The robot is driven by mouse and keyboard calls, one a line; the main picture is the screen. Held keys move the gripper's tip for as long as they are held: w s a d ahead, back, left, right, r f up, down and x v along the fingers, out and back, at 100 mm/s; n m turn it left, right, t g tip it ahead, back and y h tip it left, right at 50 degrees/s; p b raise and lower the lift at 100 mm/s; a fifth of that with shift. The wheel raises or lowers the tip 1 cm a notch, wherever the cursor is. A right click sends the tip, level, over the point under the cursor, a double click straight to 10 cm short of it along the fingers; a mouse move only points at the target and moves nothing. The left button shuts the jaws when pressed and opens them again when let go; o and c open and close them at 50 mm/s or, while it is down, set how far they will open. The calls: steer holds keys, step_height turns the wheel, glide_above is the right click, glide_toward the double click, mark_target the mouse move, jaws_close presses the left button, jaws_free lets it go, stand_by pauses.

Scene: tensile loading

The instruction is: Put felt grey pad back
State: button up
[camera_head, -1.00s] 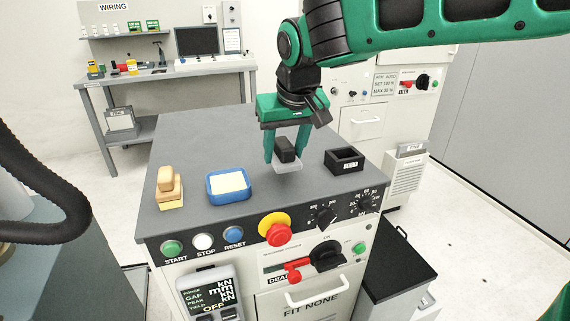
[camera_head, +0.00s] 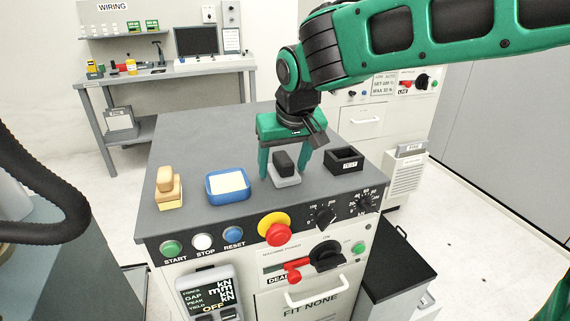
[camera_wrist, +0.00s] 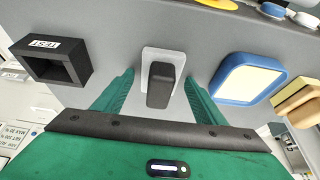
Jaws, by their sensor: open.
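The grey pad (camera_head: 287,182) is a light grey block with a black grip on top. It sits on the dark grey bench top, between the blue tray and the black TEST box. It also shows in the wrist view (camera_wrist: 163,54), with its black grip pointing toward me. My gripper (camera_head: 283,172) is open, with one green finger on each side of the black grip. In the wrist view my gripper (camera_wrist: 159,76) shows a gap between each finger and the grip. The pad's underside is hidden.
A blue tray with a cream pad (camera_head: 228,199) lies left of the grey pad. A tan-handled block (camera_head: 169,189) stands farther left. The black TEST box (camera_head: 344,167) is close on the right. Knobs and a red stop button (camera_head: 278,235) line the front panel.

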steer(key=v, duration=1.2)
steer(key=s+d+f+m+g+h, duration=0.1)
steer(key=s+d+f+m, duration=0.15)
steer(key=d, duration=0.55)
steer(key=s+d+f+m, duration=0.1)
steer(key=s+d+f, duration=0.15)
steer(key=d, duration=0.65)
steer(key=s+d+f+m+g+h, duration=0.1)
steer(key=d+f, duration=0.3)
steer(key=d, duration=0.4)
steer(key=s+d+f+m+g, duration=0.1)
steer(key=s+d+f, duration=0.2)
steer(key=s, duration=0.3)
steer(key=s+d+f+m, duration=0.2)
steer(key=s+d+f, duration=0.2)
steer(key=s+d, duration=0.1)
steer(key=s+d+f+m+g+y, duration=0.1)
steer(key=s+d+f+m, duration=0.1)
steer(key=s, duration=0.5)
steer(key=shift+d+f+g, duration=0.3)
steer(key=shift+d+f, duration=0.45)
steer(key=shift+d, duration=0.15)
